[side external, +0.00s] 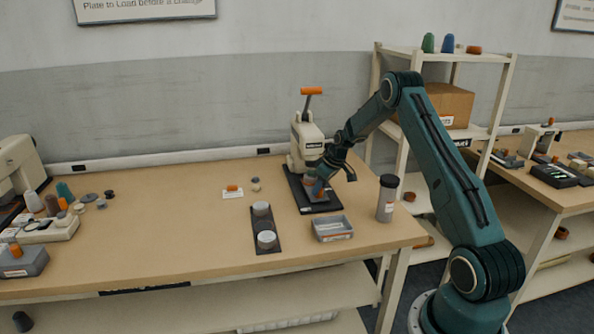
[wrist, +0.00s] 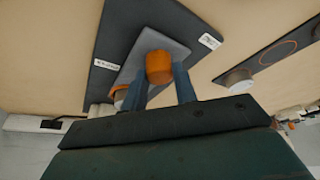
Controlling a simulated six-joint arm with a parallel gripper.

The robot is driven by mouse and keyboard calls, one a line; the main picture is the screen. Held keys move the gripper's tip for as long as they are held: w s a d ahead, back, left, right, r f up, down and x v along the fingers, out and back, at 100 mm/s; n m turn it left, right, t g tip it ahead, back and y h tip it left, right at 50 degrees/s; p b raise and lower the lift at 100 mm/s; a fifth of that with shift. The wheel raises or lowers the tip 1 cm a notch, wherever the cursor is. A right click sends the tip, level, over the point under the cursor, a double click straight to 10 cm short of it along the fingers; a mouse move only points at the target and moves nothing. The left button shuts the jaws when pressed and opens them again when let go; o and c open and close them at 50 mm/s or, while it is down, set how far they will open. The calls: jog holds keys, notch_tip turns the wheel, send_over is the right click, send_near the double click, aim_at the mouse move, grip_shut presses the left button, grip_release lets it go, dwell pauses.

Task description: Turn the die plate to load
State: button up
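The press (side external: 307,140) has a cream body and an orange-topped lever and stands at the back of the bench. Its dark base (side external: 317,206) reaches forward; in the wrist view the base carries two white labels (wrist: 107,65) (wrist: 209,41). The grey die plate (wrist: 150,42) lies on this base, turned at an angle to it. An orange knob (wrist: 159,67) stands on the plate. My gripper (wrist: 160,80) has its blue fingers on both sides of the knob, close against it. In the side view my gripper (side external: 320,187) is low over the base.
A grey tray (side external: 333,229) and a dark-lidded cup (side external: 386,199) stand close to the base on the right. A dark mat (side external: 265,239) with two round pieces lies in front. A shelf (side external: 470,130) stands behind my arm.

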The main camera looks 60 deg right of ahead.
grip_shut()
jog(key=shift+n+y, duration=0.3)
jog(key=shift+n, duration=0.5)
jog(key=shift+d+n+g+y, duration=0.15)
jog(key=shift+n+y, duration=0.2)
jog(key=shift+n, duration=0.6)
jog(key=shift+d+n+g+y, duration=0.15)
jog(key=shift+n+y, duration=0.2)
jog(key=shift+n, duration=0.6)
jog(key=shift+w+n+g+y, duration=0.1)
jog(key=shift+n+g+y, duration=0.25)
jog(key=shift+n, duration=0.75)
jog(key=shift+n+g+y, duration=0.25)
jog(key=shift+n+y, duration=0.1)
jog(key=shift+n, duration=1.15)
jog(key=o, duration=0.6)
grip_release()
jog(key=shift+o, duration=0.2)
jog(key=shift+r, duration=0.1)
